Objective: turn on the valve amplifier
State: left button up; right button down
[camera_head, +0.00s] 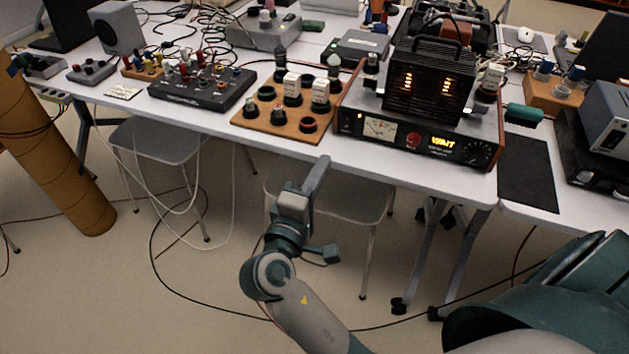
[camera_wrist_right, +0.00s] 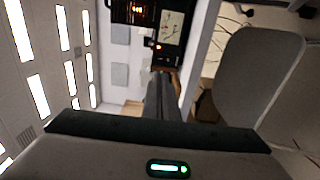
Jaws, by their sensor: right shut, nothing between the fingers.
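The valve amplifier (camera_head: 428,138) stands on the white table at centre right, with a black front panel and wooden sides. Its panel has a lit meter (camera_head: 380,128), a red round button (camera_head: 413,140), an orange display (camera_head: 444,143) that seems to read WAIT, and a dark knob (camera_head: 478,153). Orange lights glow inside the black cage (camera_head: 428,88) on top. My right gripper (camera_head: 322,162) is shut and empty, in front of the table edge, left of and apart from the amplifier. In the right wrist view, the fingers (camera_wrist_right: 161,88) point toward the amplifier panel (camera_wrist_right: 170,28), seen turned sideways. My left gripper is not in view.
A wooden board with valves and sockets (camera_head: 270,124) stands left of the amplifier. A black box with coloured knobs (camera_head: 204,97) is further left. A dark mat (camera_head: 527,172) and a green-handled tool (camera_head: 524,114) lie to the right. A grey stool (camera_head: 345,195) is under the table.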

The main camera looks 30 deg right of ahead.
jog(key=v, duration=0.3)
jog(key=shift+s+a, duration=0.2)
dwell(0.3)
